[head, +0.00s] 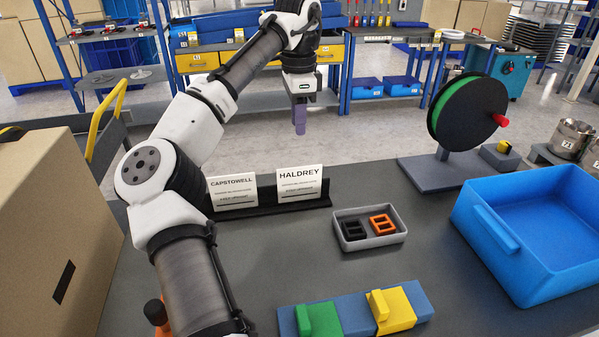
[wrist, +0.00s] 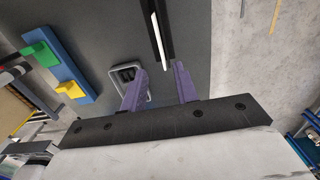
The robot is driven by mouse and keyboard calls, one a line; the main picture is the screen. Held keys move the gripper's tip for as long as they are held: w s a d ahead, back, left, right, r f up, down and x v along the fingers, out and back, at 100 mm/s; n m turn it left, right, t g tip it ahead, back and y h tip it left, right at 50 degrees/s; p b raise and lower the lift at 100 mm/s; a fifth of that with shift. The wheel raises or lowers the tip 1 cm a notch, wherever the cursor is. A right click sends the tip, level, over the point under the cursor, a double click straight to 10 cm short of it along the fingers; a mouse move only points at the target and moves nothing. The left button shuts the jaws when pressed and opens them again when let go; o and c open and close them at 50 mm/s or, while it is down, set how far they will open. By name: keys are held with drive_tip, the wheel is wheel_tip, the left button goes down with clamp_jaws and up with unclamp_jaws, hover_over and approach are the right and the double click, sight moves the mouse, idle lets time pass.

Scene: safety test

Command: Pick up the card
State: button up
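Two white printed cards stand upright side by side in a black holder (head: 265,208) on the grey table: the card marked CAPSTOWELL (head: 232,191) on the left and the card marked HALDREY (head: 299,182) on the right. In the wrist view a card shows nearly edge-on as a thin white strip (wrist: 160,42) in the black holder (wrist: 168,30); which card it is I cannot tell. My gripper (head: 300,128) is raised above and beyond the holder in the head view. In the wrist view its two purple fingers (wrist: 158,82) are apart, with nothing between them.
A grey tray (head: 372,243) with a black and an orange piece lies right of the holder. A blue bin (head: 495,235), a reel on a stand (head: 466,115), and a blue base with green and yellow blocks (head: 351,305) are nearby. A cardboard box (head: 50,220) stands left.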

hover_over(300, 169)
wheel_tip(300, 169, down, 8)
drive_tip(key=shift+a+f+b, duration=0.15)
drive_tip(key=shift+b, duration=0.3)
drive_tip(key=shift+w+f+p, duration=0.1)
drive_tip(key=shift+f+p, duration=0.4)
drive_tip(key=shift+f, duration=2.15)
clamp_jaws()
